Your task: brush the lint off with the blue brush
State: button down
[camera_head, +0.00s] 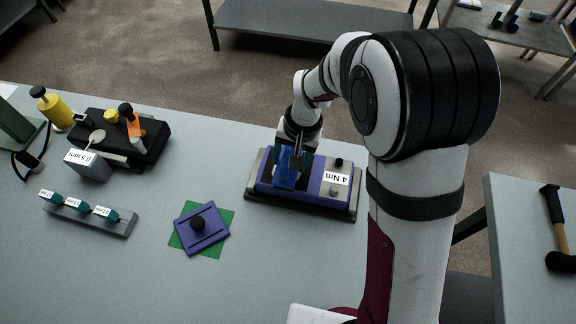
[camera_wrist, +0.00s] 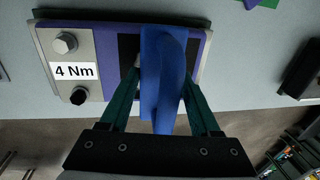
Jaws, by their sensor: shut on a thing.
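My gripper (camera_head: 292,156) is shut on the blue brush (camera_head: 286,172) and holds it over the purple block labelled "4 Nm" (camera_head: 316,179). In the wrist view the brush (camera_wrist: 162,85) sits between the two teal fingers and covers part of the dark slot in the block (camera_wrist: 112,40). I cannot tell whether the brush touches the block. The block stands on a grey plate and has a light knob and a black knob beside its label. I make out no lint; the brush and fingers hide part of the block's top.
A grey rack with teal pieces (camera_head: 91,215), a black box (camera_head: 120,137) and a yellow bottle (camera_head: 57,110) stand at left. A hammer (camera_head: 556,225) lies on the right table.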

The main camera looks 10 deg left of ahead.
jog(key=shift+a+r, duration=0.1)
jog(key=shift+a, duration=0.75)
jog(key=shift+d, duration=1.4)
